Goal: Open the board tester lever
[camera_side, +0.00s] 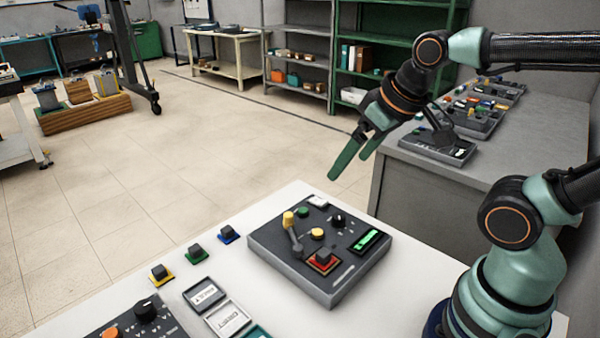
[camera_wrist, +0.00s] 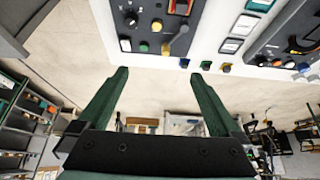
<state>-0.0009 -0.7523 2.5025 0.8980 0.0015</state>
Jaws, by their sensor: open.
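The board tester (camera_side: 340,282) is a dark grey box on the white table. Its lever (camera_side: 288,219) has a yellow knob on a grey shaft, standing up with a slight tilt beside a red square socket holding a dark block (camera_side: 323,257). In the wrist view the tester (camera_wrist: 126,8) is at the top, with the lever's yellow knob (camera_wrist: 166,49) near its edge. My gripper (camera_side: 350,168) is open and empty, well above and behind the tester. Its two green fingers (camera_wrist: 159,73) are spread apart in the wrist view, and nothing is between them. The gripper touches nothing.
Dark blocks on yellow (camera_side: 160,273), green (camera_side: 195,253) and blue (camera_side: 227,235) bases stand left of the tester. Labelled trays (camera_side: 205,293) and another control box (camera_side: 140,318) are at the front. A grey bench (camera_side: 420,190) with devices stands behind right. Space above the tester is clear.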

